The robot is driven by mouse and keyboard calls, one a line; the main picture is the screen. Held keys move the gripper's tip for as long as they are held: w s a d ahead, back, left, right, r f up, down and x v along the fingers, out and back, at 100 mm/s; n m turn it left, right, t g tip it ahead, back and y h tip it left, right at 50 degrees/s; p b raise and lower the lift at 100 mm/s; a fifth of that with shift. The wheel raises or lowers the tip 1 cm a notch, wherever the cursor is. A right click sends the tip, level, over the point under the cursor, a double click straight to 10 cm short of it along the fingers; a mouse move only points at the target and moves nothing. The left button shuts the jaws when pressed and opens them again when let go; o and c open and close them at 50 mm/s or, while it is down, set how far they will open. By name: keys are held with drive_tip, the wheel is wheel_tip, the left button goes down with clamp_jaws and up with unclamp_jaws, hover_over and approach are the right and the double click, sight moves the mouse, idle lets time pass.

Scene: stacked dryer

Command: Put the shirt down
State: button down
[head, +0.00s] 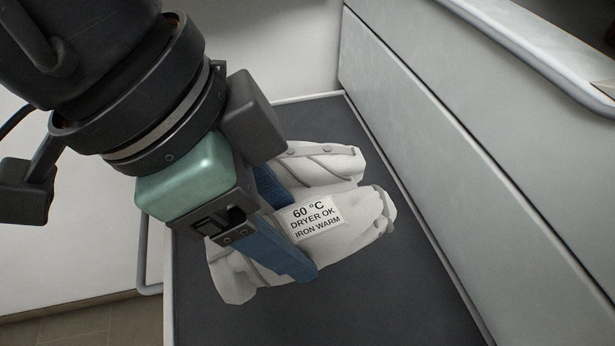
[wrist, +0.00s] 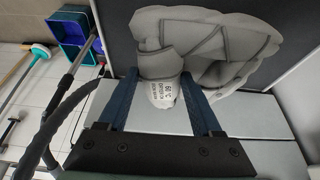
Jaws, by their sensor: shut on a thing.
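The shirt (head: 345,232) is a white folded bundle with a care label (head: 313,215) reading "60 °C, dryer ok, iron warm". In the head view it shows over the dark shelf surface (head: 400,285). My gripper (head: 292,230) has its blue fingers on either side of the shirt and is shut on it. In the wrist view the shirt (wrist: 215,45) spreads out beyond the fingertips, with a part pinched between the fingers. I cannot tell whether the shirt touches the dark surface.
A light grey panelled front (head: 470,150) borders the dark surface on the right. A white wall (head: 270,50) stands behind. The wrist view shows blue and green crates (wrist: 72,38) and a broom (wrist: 38,55) on the tiled floor. Dark surface is bare in front of the shirt.

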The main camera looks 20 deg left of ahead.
sight(226, 257)
drive_tip(key=f, duration=0.2)
drive_tip(key=f+b, duration=0.1)
drive_tip(key=f, duration=0.1)
drive_tip(key=f+b, duration=0.1)
drive_tip(key=f, duration=0.1)
drive_tip(key=shift+s+d, duration=0.1)
drive_tip(key=shift+s, duration=0.15)
drive_tip(key=shift+f+b, duration=0.75)
drive_tip(key=shift+f, duration=1.65)
drive_tip(key=shift+f, duration=0.2)
drive_tip(key=shift+c, duration=0.3)
unclamp_jaws()
drive_tip(key=shift+r, duration=0.1)
drive_tip(key=p+v, duration=0.4)
drive_tip(key=v, duration=0.8)
drive_tip(key=shift+w+d+r, duration=0.1)
drive_tip(key=shift+w, duration=0.05)
drive_tip(key=shift+r, duration=0.1)
